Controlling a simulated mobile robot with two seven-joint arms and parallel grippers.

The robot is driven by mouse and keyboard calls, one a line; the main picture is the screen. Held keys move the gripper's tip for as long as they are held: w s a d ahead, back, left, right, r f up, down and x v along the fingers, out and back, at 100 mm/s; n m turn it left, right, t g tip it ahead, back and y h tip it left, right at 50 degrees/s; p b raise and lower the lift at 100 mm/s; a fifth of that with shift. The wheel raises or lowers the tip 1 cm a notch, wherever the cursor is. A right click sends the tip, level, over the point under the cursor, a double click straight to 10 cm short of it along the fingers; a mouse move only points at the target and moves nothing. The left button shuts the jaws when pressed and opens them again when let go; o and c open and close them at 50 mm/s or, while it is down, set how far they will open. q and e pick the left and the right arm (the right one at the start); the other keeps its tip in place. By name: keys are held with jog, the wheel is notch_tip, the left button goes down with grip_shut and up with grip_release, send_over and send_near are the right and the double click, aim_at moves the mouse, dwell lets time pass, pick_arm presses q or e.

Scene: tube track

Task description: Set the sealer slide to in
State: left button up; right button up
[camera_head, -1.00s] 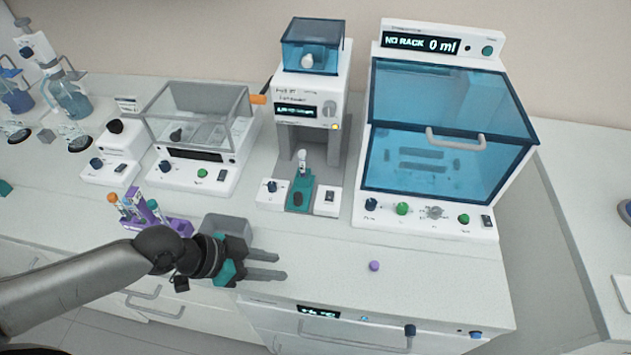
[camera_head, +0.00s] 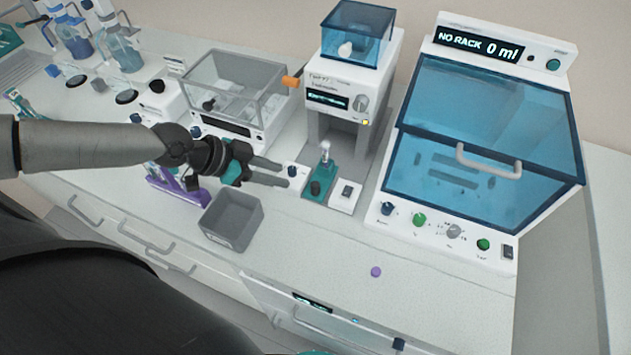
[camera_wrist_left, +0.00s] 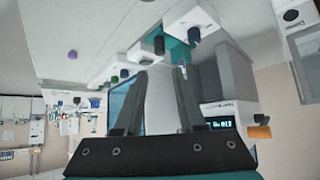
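The sealer (camera_head: 338,82) is the white machine with a blue clear hopper and a small lit display. Its teal slide (camera_head: 327,177) sticks out of the front of the bay, with a black knob (camera_head: 315,187) on its front part and a small clear tube (camera_head: 325,153) standing towards the back. My left gripper (camera_head: 284,174) is open and empty, just left of the slide, its fingers pointing right. In the left wrist view the slide (camera_wrist_left: 179,52) and black knob (camera_wrist_left: 159,45) lie beyond the two parted fingers (camera_wrist_left: 157,80). My right gripper does not show.
A blue knob block (camera_head: 291,171) and a switch block (camera_head: 346,195) flank the slide. A grey bin (camera_head: 232,220) and purple rack (camera_head: 178,192) stand in front. A blue-lidded machine (camera_head: 480,140) is at right. A purple cap (camera_head: 376,272) lies on the clear counter front.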

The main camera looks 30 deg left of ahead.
aim_at(314, 184)
pick_arm(q)
jog(key=x, duration=1.2)
jog(key=shift+w+f, duration=0.15)
jog(key=shift+w, duration=0.05)
grip_shut()
dwell(1.2)
